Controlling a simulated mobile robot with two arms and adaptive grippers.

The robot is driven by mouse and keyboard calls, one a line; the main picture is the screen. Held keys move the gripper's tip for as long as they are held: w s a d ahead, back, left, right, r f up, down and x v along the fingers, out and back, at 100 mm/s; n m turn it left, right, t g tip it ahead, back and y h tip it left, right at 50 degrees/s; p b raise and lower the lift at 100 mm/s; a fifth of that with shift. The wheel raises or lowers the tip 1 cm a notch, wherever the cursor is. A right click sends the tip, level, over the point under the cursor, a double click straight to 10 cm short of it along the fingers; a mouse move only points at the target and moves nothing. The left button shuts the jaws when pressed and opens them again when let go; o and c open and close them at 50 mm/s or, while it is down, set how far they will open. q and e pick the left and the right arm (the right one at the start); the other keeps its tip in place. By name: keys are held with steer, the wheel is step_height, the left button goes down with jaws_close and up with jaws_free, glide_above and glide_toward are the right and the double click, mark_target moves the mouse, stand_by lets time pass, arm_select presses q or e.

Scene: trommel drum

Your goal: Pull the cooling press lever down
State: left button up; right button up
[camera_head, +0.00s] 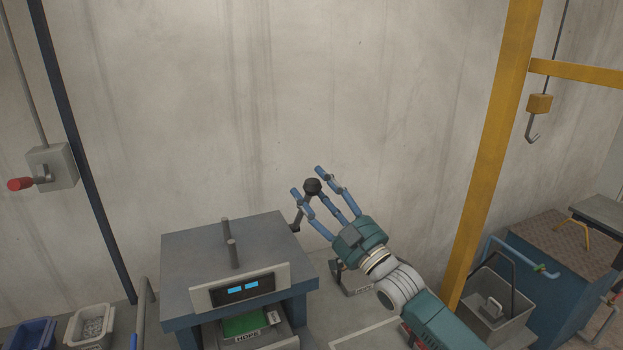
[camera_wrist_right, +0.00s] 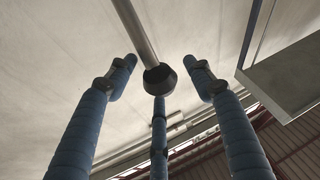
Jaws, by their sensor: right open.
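The cooling press (camera_head: 235,255) is a grey and dark blue box with a small blue display, standing on the bench left of centre. Its lever rises at its right side and ends in a black knob (camera_head: 312,186). The knob and grey rod also show in the right wrist view (camera_wrist_right: 160,79). My right gripper (camera_head: 328,187) has blue fingers and is open, with the knob between the spread fingers. I cannot tell whether any finger touches it. My left gripper is not in view.
A yellow post (camera_head: 490,150) stands right of my right arm, with a hook (camera_head: 532,128) hanging beyond it. A grey bin (camera_head: 497,307) sits at the lower right. Small bins (camera_head: 90,326) stand at the lower left. The wall behind the press is bare.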

steer(key=shift+w+a+r, duration=0.25)
steer(key=shift+w+a, duration=0.1)
steer(key=shift+w, duration=0.25)
jaws_close()
steer(key=s+d+f+n+t+y+b, duration=0.2)
steer(key=s+f+b, duration=0.6)
steer(key=b, duration=1)
steer(key=shift+s+d+f+y, duration=0.4)
steer(key=shift+f+y, duration=0.4)
steer(key=shift+f, duration=0.9)
